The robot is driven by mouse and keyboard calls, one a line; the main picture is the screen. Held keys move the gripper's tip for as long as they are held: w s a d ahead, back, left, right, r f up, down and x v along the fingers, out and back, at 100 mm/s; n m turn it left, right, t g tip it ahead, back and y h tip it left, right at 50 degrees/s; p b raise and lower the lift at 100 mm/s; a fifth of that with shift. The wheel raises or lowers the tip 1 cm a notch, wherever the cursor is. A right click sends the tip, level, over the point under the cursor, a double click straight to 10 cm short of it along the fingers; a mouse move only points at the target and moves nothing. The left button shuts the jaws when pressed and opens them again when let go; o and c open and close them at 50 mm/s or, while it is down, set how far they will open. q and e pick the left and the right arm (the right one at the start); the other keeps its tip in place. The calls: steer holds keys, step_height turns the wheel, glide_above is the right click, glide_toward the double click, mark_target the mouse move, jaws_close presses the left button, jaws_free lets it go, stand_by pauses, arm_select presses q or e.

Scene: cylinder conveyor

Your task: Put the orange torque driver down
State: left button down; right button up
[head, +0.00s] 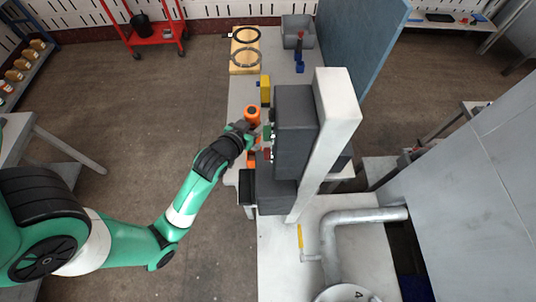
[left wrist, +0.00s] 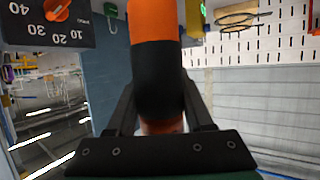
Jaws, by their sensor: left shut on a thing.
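The orange torque driver (left wrist: 155,18) stands large in the middle of the left wrist view, with an orange body and a black band. My left gripper (left wrist: 160,105) is shut around its black part, one finger on each side. In the head view my left gripper (head: 245,128) is at the left edge of the bench, beside the dark machine. An orange end, which looks like the driver (head: 252,112), shows just beyond it. The driver's lower end is mostly hidden, and I cannot tell whether it touches the bench. My right gripper is in neither view.
The dark machine (head: 295,118) with a white column (head: 335,125) stands close right of the gripper. A yellow item (head: 265,88) is behind, then a wooden board (head: 245,66) with dark rings. A dial panel (left wrist: 45,22) is upper left in the wrist view.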

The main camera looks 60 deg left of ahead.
arm_select(q)
steer(key=f+b, duration=0.1)
steer(key=f, duration=0.1)
steer(key=f+b, duration=0.1)
steer(key=f, duration=0.1)
steer(key=s+f+b, duration=0.1)
steer(key=f, duration=0.1)
steer(key=shift+w+f+b, duration=0.1)
steer(key=shift+f+b, duration=0.75)
steer(key=shift+f, duration=1.25)
steer(key=shift+c, duration=1.4)
jaws_free()
steer(key=shift+f, duration=0.1)
